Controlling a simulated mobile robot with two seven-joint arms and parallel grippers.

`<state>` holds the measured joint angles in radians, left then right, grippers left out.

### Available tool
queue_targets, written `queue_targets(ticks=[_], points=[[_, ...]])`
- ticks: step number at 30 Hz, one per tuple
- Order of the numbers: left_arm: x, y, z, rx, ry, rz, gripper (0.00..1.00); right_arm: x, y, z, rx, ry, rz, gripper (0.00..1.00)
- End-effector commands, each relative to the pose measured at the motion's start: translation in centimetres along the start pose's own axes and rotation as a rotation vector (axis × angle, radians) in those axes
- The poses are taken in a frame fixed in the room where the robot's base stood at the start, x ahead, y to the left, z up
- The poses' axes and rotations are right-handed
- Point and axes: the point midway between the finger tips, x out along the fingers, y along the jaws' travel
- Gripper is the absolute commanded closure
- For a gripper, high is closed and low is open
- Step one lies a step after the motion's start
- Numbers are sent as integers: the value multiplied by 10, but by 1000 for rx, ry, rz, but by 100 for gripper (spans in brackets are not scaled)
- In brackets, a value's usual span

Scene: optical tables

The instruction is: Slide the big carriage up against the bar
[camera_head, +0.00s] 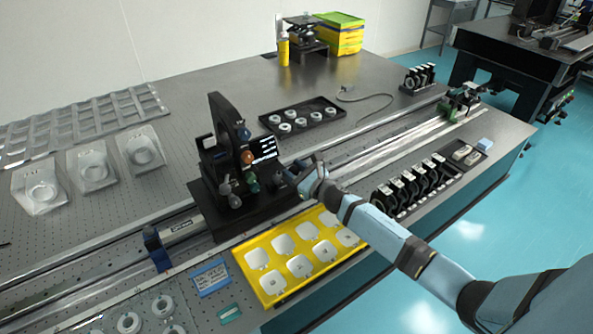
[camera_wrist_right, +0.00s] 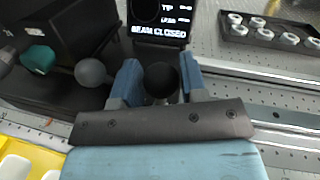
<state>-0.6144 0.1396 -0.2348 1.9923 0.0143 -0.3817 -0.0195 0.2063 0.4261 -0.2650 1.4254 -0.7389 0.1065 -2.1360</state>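The big carriage (camera_head: 240,205) is a black block with a tall ring-shaped mount and several coloured knobs. It sits across the rail at the middle of the table in the head view. My right gripper (camera_head: 306,172) is at its right side. In the right wrist view my right gripper (camera_wrist_right: 160,80) has its blue fingers on both sides of a round black knob (camera_wrist_right: 161,79), which fills the gap between them. The carriage's dark body (camera_wrist_right: 50,75) shows at the left there. I cannot tell which part is the bar. My left gripper is out of view.
A blue clamp (camera_head: 156,249) and a silver cylinder (camera_head: 184,229) are on the rail left of the carriage. The rail (camera_head: 390,145) is clear to the right up to a green-based device (camera_head: 460,104). A yellow tray (camera_head: 262,272) and a black lens rack (camera_head: 410,190) stand in front.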

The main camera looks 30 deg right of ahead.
Motion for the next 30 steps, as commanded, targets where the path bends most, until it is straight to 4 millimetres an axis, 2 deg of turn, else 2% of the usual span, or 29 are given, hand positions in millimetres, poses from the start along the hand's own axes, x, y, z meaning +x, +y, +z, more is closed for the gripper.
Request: queue_targets(ticks=[1,2,3,10,14,17,24,30], points=[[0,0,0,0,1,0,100,0,1,0,0,0,1,48],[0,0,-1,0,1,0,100,0,0,0,0,0,0,41],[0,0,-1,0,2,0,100,0,0,0,0,0,0,40],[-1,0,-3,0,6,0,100,0,-1,0,-1,0,-1,40],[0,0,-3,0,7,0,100,-8,-1,-1,-2,1,-1,40],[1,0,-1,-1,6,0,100,-23,-1,-2,-4,2,-1,40],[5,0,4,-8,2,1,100,-78,0,-3,-3,3,0,40],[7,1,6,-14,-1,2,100,-115,1,-2,-2,2,1,40]])
